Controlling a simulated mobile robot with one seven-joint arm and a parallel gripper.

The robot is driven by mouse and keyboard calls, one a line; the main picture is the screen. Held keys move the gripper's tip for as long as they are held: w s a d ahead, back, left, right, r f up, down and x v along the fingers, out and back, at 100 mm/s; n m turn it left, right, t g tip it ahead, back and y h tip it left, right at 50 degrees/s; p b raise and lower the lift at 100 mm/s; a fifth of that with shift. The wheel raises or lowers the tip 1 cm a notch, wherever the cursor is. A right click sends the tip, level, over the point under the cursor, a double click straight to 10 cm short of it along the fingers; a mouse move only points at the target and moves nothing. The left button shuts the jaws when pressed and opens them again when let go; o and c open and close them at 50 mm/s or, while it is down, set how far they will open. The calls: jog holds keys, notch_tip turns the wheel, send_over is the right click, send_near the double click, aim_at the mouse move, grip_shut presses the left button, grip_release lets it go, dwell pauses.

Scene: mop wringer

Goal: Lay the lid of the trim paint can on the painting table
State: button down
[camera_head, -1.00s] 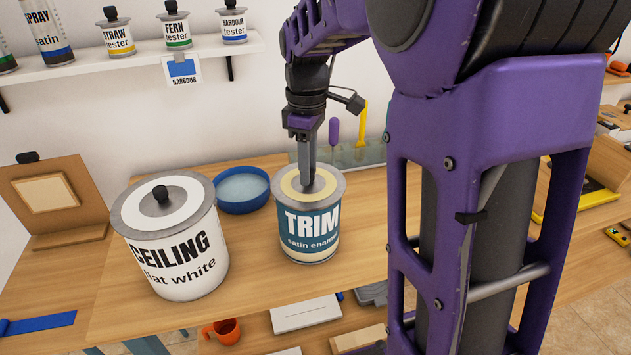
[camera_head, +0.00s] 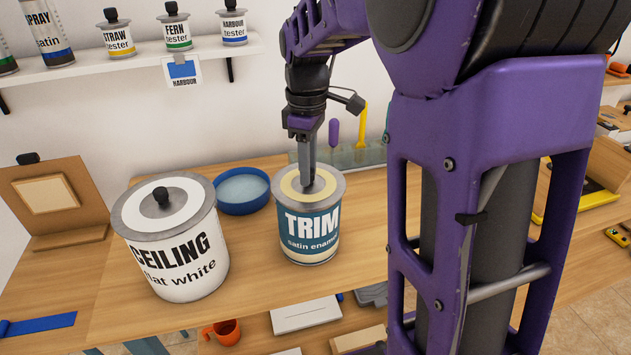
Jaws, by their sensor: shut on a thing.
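The trim paint can (camera_head: 310,235) stands upright on the wooden painting table (camera_head: 262,262). It has a teal and cream label reading "TRIM satin enamel". Its lid (camera_head: 291,186), grey with a cream ring, sits on top of the can. My gripper (camera_head: 307,180) points straight down at the middle of the lid and is shut on it, at the centre where a knob would be. The fingers hide that knob. I see no gap between lid and can.
A larger ceiling paint can (camera_head: 178,255) stands to the left, with a blue round dish (camera_head: 242,190) behind, between the cans. A glassy tray with a yellow tool (camera_head: 362,125) is at the back. Bare table lies in front of the trim can. A shelf (camera_head: 130,62) holds tester cans.

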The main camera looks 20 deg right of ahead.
jog(key=shift+r+p, duration=2)
jog(key=shift+r, duration=0.45)
jog(key=c, duration=1.3)
grip_release()
grip_shut()
